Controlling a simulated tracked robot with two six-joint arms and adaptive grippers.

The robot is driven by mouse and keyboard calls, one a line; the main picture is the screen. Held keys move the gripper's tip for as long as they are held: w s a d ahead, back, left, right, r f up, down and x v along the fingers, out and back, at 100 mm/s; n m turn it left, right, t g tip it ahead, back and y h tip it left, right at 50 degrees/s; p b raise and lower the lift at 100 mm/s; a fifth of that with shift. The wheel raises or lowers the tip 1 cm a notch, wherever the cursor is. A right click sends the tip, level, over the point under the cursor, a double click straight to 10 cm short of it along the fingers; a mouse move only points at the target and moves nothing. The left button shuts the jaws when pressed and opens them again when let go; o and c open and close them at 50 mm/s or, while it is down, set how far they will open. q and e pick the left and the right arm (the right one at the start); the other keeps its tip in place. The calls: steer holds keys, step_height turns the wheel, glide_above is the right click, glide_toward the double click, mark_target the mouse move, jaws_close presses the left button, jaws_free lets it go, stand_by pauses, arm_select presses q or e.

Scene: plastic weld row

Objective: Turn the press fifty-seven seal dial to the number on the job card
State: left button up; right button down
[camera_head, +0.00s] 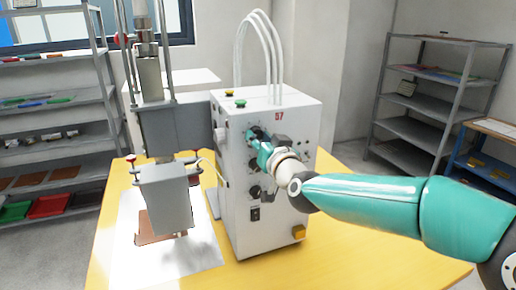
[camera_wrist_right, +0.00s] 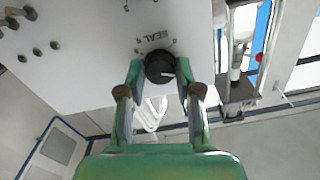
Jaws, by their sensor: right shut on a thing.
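The press (camera_head: 240,160), a white box marked 57, stands on the yellow table. My right gripper (camera_head: 259,142) reaches its control face from the right. In the right wrist view the black seal dial (camera_wrist_right: 159,66) sits under the label SEAL, which appears upside down. My right gripper (camera_wrist_right: 160,72) is shut on the dial, one finger on each side. A white pointer mark shows on the dial's lower right. I cannot make out a job card with a number. My left gripper is not in view.
More dark knobs (camera_head: 254,191) and a switch lie below the dial. The grey press head (camera_head: 163,195) stands left, above a metal plate (camera_head: 125,250) with a brown piece. Shelves (camera_head: 437,95) stand at the right, a blue bench (camera_head: 488,160) beyond my arm.

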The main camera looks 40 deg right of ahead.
steer(key=m+b, duration=0.2)
steer(key=shift+f+m, duration=0.1)
steer(key=shift+m, duration=0.3)
steer(key=m+b, duration=0.2)
steer(key=m, duration=0.1)
steer(key=shift+m, duration=0.3)
steer(key=m+b, duration=0.2)
steer(key=m, duration=0.1)
steer(key=shift+m, duration=0.3)
steer(key=m+b, duration=0.3)
steer(key=m, duration=0.4)
steer(key=shift+w+f+m+b, duration=0.1)
steer(key=shift+m+b, duration=0.75)
steer(key=shift+m, duration=2.15)
steer(key=shift+f+m+b, duration=0.1)
steer(key=shift+m+b, duration=0.75)
steer(key=shift+m, duration=2.15)
